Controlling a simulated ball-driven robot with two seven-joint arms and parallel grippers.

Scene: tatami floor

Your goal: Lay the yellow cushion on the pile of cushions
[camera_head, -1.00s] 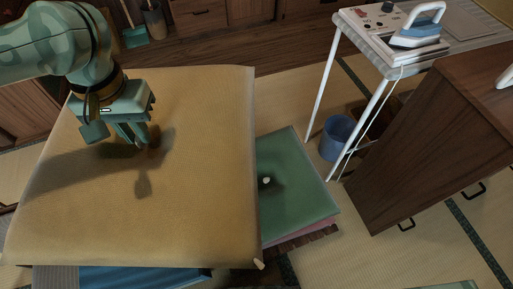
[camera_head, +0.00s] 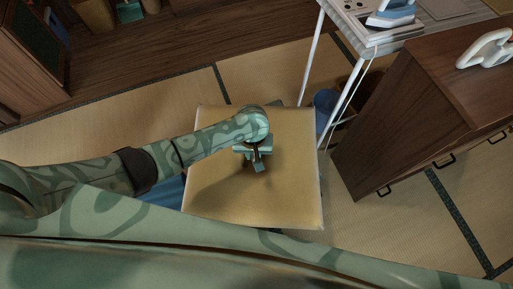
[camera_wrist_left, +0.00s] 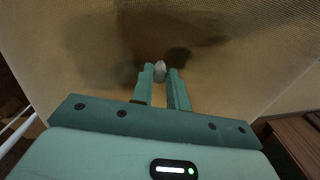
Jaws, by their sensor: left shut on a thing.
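The yellow cushion (camera_head: 290,195) lies flat and roughly level in the middle of the head view. My left gripper (camera_head: 258,163) points down at the cushion's middle and is shut on it. In the left wrist view my fingers (camera_wrist_left: 162,84) close around a small pale knob (camera_wrist_left: 160,71) on the yellow cushion (camera_wrist_left: 230,85). The pile of cushions is hidden under the yellow one, so I cannot tell whether the two touch. My right gripper is not in view.
A blue flat thing (camera_head: 165,191) shows left of the cushion, partly behind my arm. A wooden cabinet (camera_head: 400,130) stands at the right. An ironing board (camera_head: 355,35) with an iron (camera_head: 392,14) and a blue bucket (camera_head: 325,101) stand behind. Tatami is clear at the back left.

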